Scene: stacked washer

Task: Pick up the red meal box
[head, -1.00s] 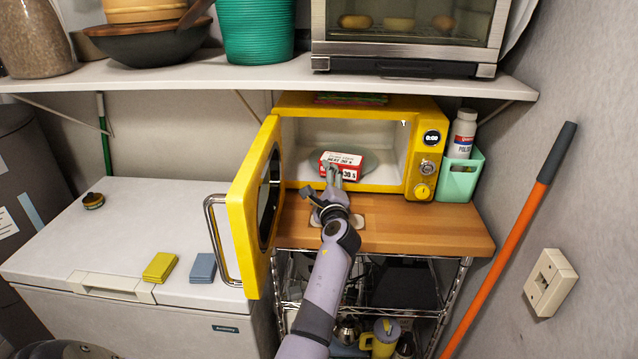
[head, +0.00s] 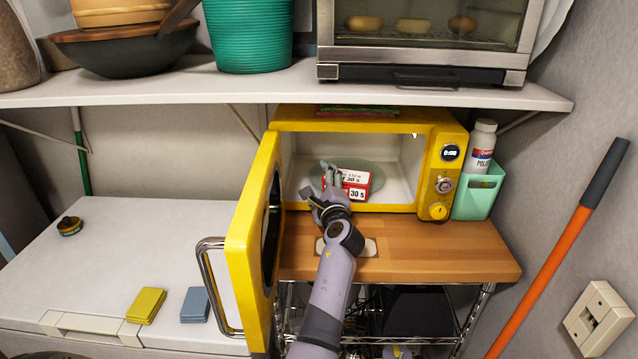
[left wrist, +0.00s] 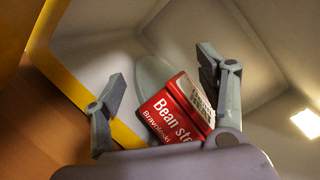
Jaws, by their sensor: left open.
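The red meal box (head: 354,184), with a white label on top, sits on the round plate inside the open yellow microwave (head: 300,113). My left gripper (head: 329,174) is at the microwave's opening and hides the box's left part. In the left wrist view the red box (left wrist: 174,112) shows "Bean ste..." lettering. There my left gripper (left wrist: 160,85) is open, one finger well to the left of the box, the other close by its right side. I cannot tell whether that finger touches it. My right gripper is not in view.
The yellow microwave door (head: 250,240) stands open just left of my arm. A mint holder (head: 480,192) with a white bottle (head: 483,145) stands right of the microwave. A shelf (head: 290,88) with a toaster oven (head: 420,45) hangs above. The wooden top's (head: 450,250) right front is clear.

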